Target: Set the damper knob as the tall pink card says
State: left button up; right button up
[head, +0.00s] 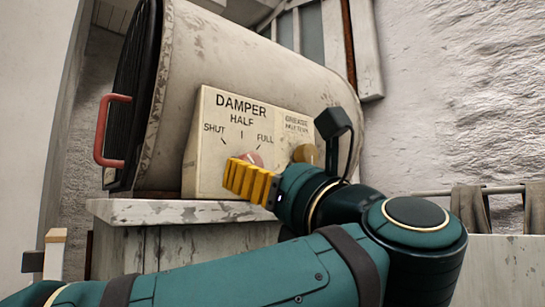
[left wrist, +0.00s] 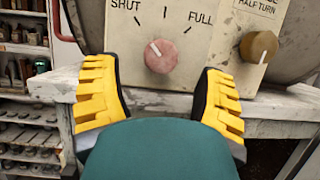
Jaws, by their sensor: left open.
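The damper knob (head: 252,159) is round and pink, on a cream panel (head: 208,170) marked SHUT, HALF and FULL. In the left wrist view the damper knob (left wrist: 176,51) has a white pointer line aimed up and left, on the SHUT side. My left gripper (head: 250,181) is open in front of the panel, partly covering the knob in the head view. In the left wrist view my left gripper (left wrist: 165,95) has its yellow fingers spread left and right, with the knob beyond and between them. No contact shows. No tall pink card is in view. My right gripper is not in view.
A brass knob (head: 306,154) sits right of the damper knob under a small label, close to my left wrist. A red handle (head: 110,130) sticks out at the left of the drum (head: 230,60). A worn ledge (head: 150,211) runs below the panel. Shelves (left wrist: 28,100) stand left.

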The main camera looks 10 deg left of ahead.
aim_at(252, 158)
pick_arm(q)
jog(key=shift+p+x, duration=0.4)
jog(key=shift+x, duration=1.7)
jog(key=c, duration=1.2)
